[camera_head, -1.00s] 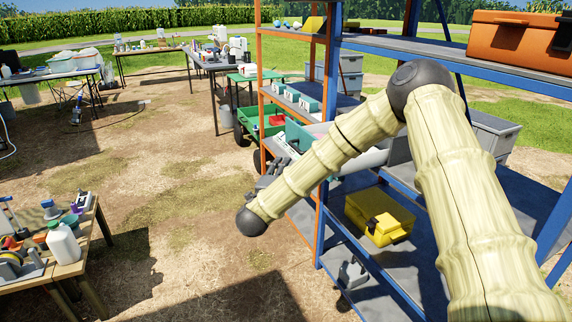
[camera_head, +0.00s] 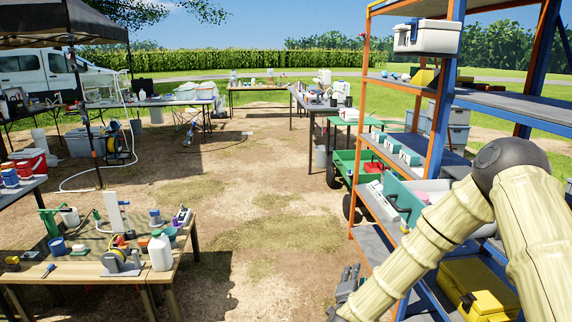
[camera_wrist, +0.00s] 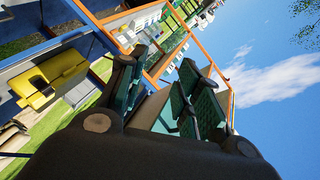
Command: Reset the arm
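My arm, in pale ribbed sleeves, crosses the lower right of the head view, bent at a dark elbow joint. My gripper (camera_head: 347,283) is dark and small at the lower end of the forearm, in front of the shelf rack (camera_head: 424,120) and partly hidden by the sleeve. In the wrist view my gripper (camera_wrist: 158,88) shows two dark fingers apart, with a gap between them. Nothing is clearly held. A teal bin (camera_head: 408,203) sits on the rack behind the forearm.
A wooden table (camera_head: 95,262) with bottles and tools stands at lower left. Open dirt lies between it and the rack. A green cart (camera_head: 362,172) stands beyond the rack. A yellow case (camera_head: 478,285) rests on a lower shelf, partly behind my arm.

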